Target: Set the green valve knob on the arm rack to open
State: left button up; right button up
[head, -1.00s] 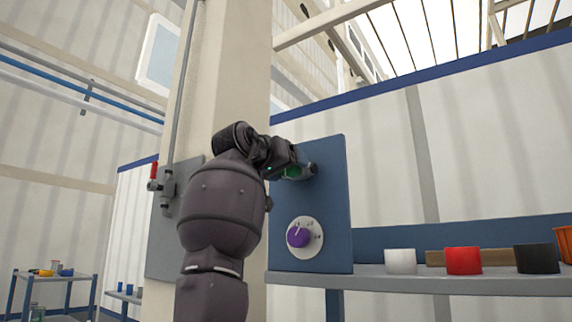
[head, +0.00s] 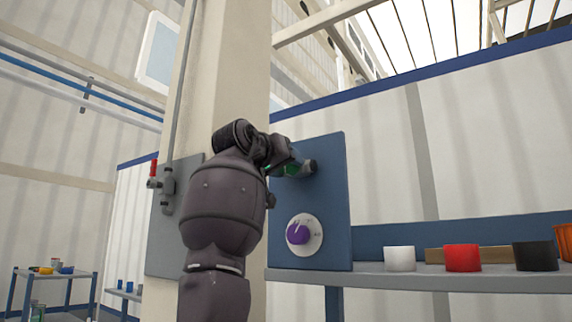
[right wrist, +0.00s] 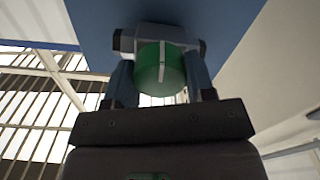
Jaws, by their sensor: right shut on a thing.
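The green valve knob (right wrist: 150,72) is mounted on a blue panel (head: 330,205), and a white line runs across its face in the right wrist view. In the head view the knob (head: 291,170) is partly hidden by my right gripper (head: 297,168). My right gripper (right wrist: 160,75) is shut on the knob, one finger on each side of it. The dial marks around the green knob are hidden. My left gripper is not in view.
A purple knob (head: 298,233) on a white dial sits lower on the same panel. White (head: 400,258), red (head: 462,257) and black (head: 535,256) cylinders stand on the grey shelf (head: 420,279) to the right. A red-handled valve (head: 154,168) is on the post at left.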

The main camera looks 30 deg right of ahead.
jog(key=n, duration=0.5)
jog(key=n+b, duration=0.1)
jog(key=n, duration=0.2)
jog(key=shift+n, duration=0.3)
jog(key=n, duration=0.3)
jog(key=shift+n+b, duration=0.3)
jog(key=shift+b, duration=0.1)
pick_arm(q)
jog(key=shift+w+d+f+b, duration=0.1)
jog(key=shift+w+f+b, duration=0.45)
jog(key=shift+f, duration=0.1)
pick_arm(e)
jog(key=shift+n, duration=2.5)
jog(key=o, duration=0.9)
jog(key=shift+a, duration=0.1)
